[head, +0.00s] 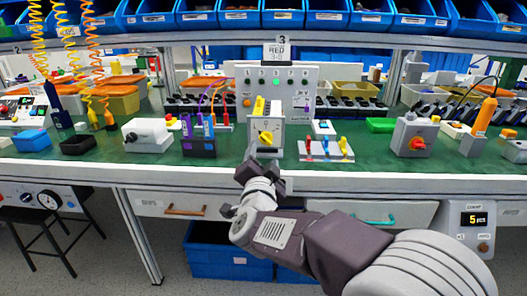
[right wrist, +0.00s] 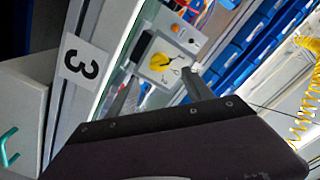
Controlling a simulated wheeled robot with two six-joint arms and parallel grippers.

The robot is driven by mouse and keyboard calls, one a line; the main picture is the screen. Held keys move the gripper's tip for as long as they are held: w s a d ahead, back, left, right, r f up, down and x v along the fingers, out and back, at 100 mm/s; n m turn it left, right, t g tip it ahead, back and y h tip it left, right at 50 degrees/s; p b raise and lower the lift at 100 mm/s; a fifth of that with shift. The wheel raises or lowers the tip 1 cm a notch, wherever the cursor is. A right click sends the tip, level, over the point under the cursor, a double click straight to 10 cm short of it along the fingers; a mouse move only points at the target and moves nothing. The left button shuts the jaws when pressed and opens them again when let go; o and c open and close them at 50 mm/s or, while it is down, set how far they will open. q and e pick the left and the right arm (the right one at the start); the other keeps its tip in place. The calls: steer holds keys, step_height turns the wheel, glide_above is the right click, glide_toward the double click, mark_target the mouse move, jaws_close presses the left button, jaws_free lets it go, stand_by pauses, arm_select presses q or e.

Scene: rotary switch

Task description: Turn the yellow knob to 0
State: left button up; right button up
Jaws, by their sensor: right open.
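The yellow knob (head: 266,137) sits on the front of a small light-grey switch box (head: 277,128) on the green bench, in the middle of the head view. In the right wrist view the yellow knob (right wrist: 160,60) shows on its pale panel, ahead of the fingers. The dial marks are too small to read. My right gripper (head: 264,157) is open and empty, just in front of and slightly below the knob. Its two fingers (right wrist: 161,88) point toward the knob and appear apart from it. My left gripper is not in view.
A plate with red, blue and yellow levers (head: 326,149) is close on the right. A grey box with a red knob (head: 414,138) stands farther right. An indicator panel (head: 262,87) rises behind.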

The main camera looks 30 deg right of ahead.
mark_target(265, 142)
steer(key=b+x, duration=0.2)
steer(key=x, duration=0.6)
steer(key=shift+a+f+b, duration=0.1)
steer(key=shift+f+b, duration=0.05)
steer(key=shift+b, duration=0.2)
steer(key=shift+w+d, duration=0.2)
steer(key=shift+w, duration=0.05)
jaws_close()
